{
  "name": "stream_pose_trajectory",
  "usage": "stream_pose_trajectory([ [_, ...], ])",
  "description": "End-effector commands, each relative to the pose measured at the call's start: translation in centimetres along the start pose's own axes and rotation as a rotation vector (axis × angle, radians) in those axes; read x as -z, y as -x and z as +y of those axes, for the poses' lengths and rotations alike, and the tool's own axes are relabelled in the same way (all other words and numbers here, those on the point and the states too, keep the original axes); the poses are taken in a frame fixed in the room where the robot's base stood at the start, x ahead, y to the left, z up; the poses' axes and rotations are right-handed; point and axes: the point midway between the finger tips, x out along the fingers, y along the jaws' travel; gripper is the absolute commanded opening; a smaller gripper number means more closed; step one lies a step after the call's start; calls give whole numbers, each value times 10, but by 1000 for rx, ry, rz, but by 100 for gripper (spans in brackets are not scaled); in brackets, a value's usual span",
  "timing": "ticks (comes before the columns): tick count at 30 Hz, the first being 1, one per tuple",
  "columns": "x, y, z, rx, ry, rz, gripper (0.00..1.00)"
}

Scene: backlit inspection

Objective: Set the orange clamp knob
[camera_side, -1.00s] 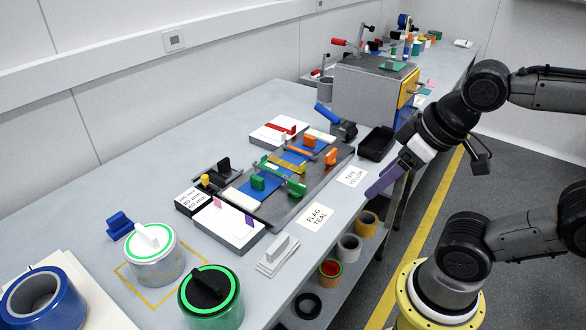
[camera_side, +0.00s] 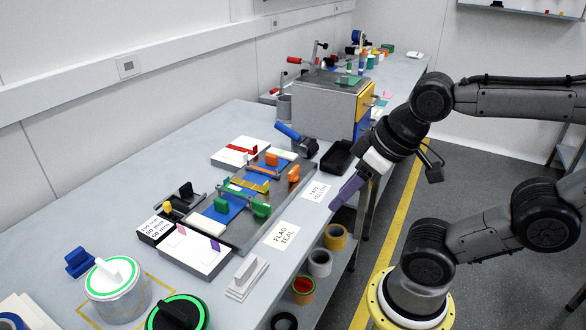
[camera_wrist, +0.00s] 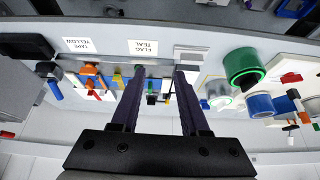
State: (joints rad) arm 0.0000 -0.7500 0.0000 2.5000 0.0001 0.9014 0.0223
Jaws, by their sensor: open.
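A dark grey fixture plate (camera_side: 243,236) lies on the bench with blue strips and several coloured clamps. An orange knob (camera_side: 294,173) stands upright near its right edge; a second orange knob (camera_side: 271,159) stands farther back. I cannot tell which one is the clamp knob. Orange parts (camera_wrist: 90,83) also show small in the wrist view, left of the fingers. My gripper (camera_side: 347,191), with purple fingers, hangs right of the plate, near the bench edge, apart from both knobs. In the wrist view my gripper (camera_wrist: 158,75) is open, with nothing between its fingers.
A black bin (camera_side: 338,157) and a grey box (camera_side: 325,107) stand behind the plate. Cards reading "TAPE YELLOW" (camera_side: 316,191) and "FLAG TEAL" (camera_side: 281,235) lie in front. White blocks, tape rolls and a green-ringed can (camera_side: 115,294) stand nearer the camera.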

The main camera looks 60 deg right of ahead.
Motion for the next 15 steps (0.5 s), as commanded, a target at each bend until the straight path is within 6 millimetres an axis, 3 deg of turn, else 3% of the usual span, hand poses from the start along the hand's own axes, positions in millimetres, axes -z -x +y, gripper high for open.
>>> stream_pose_trajectory([
  [5, 4, 9, 0, -1, -146, -6, 45],
  [9, 35, 27, 2, -8, -336, -11, 45],
  [15, 87, 37, 16, -54, -613, -57, 45],
])
